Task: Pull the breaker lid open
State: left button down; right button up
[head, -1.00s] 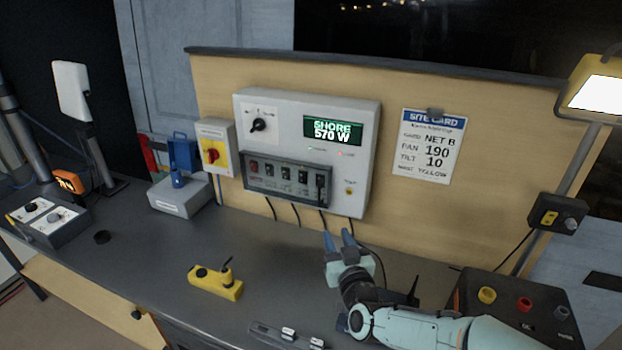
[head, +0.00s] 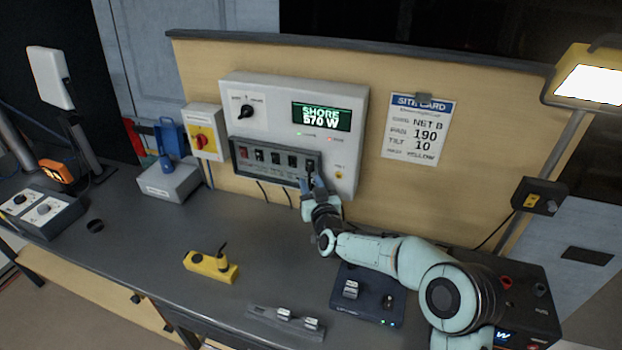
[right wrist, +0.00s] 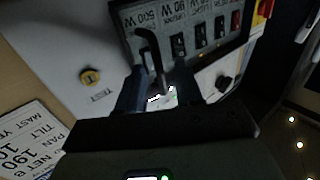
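The breaker lid (head: 276,161) is a dark-framed, see-through cover low on the front of the pale power box (head: 348,125). It looks closed, with a row of breakers visible behind it. A black handle (head: 310,168) stands out at its right end. My right gripper (head: 313,184) is at that handle, just in front of the box. In the right wrist view, the bent black handle (right wrist: 152,55) reaches down between the two fingers (right wrist: 158,92), with a gap visible beside it. The fingers look open. The lid (right wrist: 188,38) shows beyond them. My left gripper is not in view.
A yellow switch box (head: 204,138) and a grey case (head: 168,184) with a blue plug stand left of the power box. A yellow controller (head: 211,267) lies on the bench. A site card (head: 417,130) hangs right of the box. Cables hang below the lid.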

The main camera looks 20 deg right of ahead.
jog(key=shift+w, duration=0.45)
jog(key=shift+c, duration=0.3)
grip_shut()
dwell(0.9)
